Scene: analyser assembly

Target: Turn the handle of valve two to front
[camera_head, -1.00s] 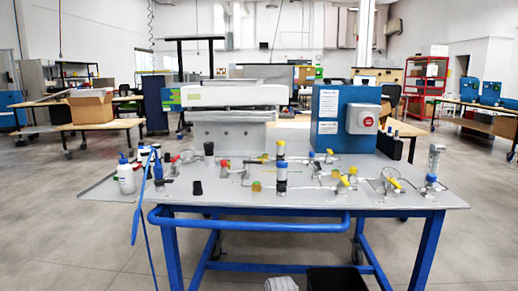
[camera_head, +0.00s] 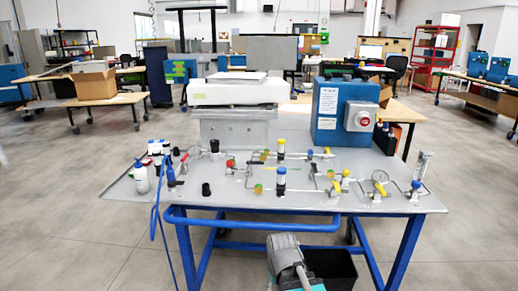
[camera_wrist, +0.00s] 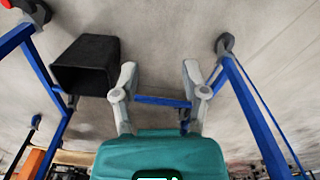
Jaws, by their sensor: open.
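A grey-topped bench with a blue frame (camera_head: 330,225) carries a tubing assembly with several small valves and fittings. Yellow handles show at the right (camera_head: 336,190) and back (camera_head: 326,151), and a red handle (camera_head: 229,163) is left of the middle. No label is readable, so I cannot tell which is valve two. My gripper (camera_wrist: 159,75) is open and empty in the wrist view, its two grey fingers apart below the bench level. In the head view part of my arm (camera_head: 287,255) shows at the bottom, in front of the bench; the fingers are not seen there.
A black bin (camera_head: 331,268) stands under the bench; it also shows in the wrist view (camera_wrist: 86,68). A blue box with a red button (camera_head: 342,110) and a white instrument (camera_head: 233,92) stand at the back. Bottles (camera_head: 141,176) and a blue hose (camera_head: 156,215) are at the left.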

